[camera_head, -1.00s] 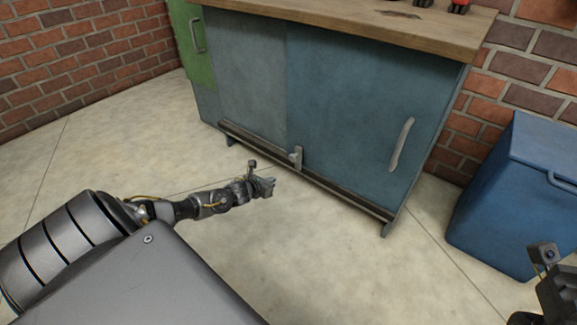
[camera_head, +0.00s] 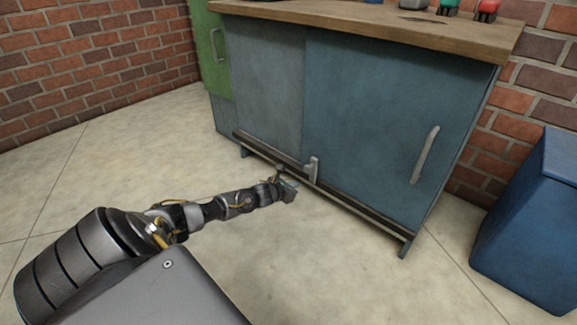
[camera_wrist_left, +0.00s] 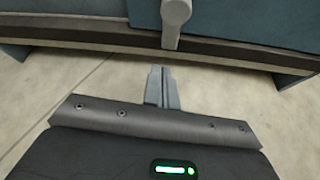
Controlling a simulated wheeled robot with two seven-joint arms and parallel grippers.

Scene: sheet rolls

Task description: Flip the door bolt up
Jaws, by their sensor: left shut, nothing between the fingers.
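The door bolt (camera_head: 312,170) is a small grey lever at the bottom rail of the blue cabinet (camera_head: 365,120), near where its two doors meet. My left gripper (camera_head: 291,193) is low over the floor, in front of the cabinet and just left of and below the bolt. In the wrist view the left gripper's fingers (camera_wrist_left: 161,88) are together and empty, with a gap to the bolt. My right gripper is out of view.
A long grey door handle (camera_head: 425,155) stands out on the right door. A green panel with a handle (camera_head: 217,45) is at the left. A blue bin (camera_head: 530,220) stands at the right. The wooden top (camera_head: 380,25) holds several items. The floor ahead is clear.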

